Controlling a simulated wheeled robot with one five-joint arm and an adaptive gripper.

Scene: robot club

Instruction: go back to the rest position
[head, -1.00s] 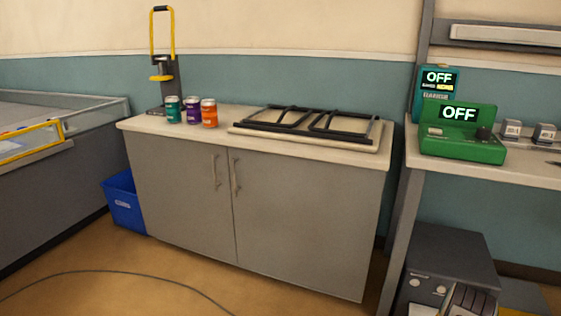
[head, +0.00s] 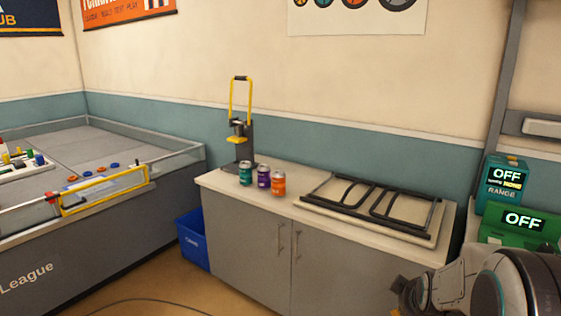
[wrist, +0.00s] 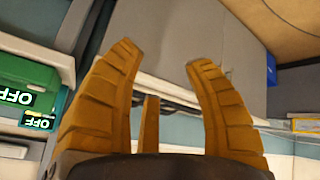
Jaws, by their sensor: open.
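My gripper (wrist: 163,62) shows in the wrist view with its orange-brown ribbed fingers spread apart and nothing between them. Behind the fingers are the grey cabinet doors, seen upside down. In the head view my arm rises into the lower right corner, in front of the cabinet's right end and the green device. The fingers are not clear in that view. No object is held.
A grey cabinet (head: 245,250) carries a can crusher (head: 241,145), teal (head: 245,173), purple (head: 264,176) and orange (head: 278,183) cans, and a black rack (head: 380,205). A blue bin (head: 192,240) stands left of it. Green (head: 515,221) and teal (head: 502,182) devices read OFF at right.

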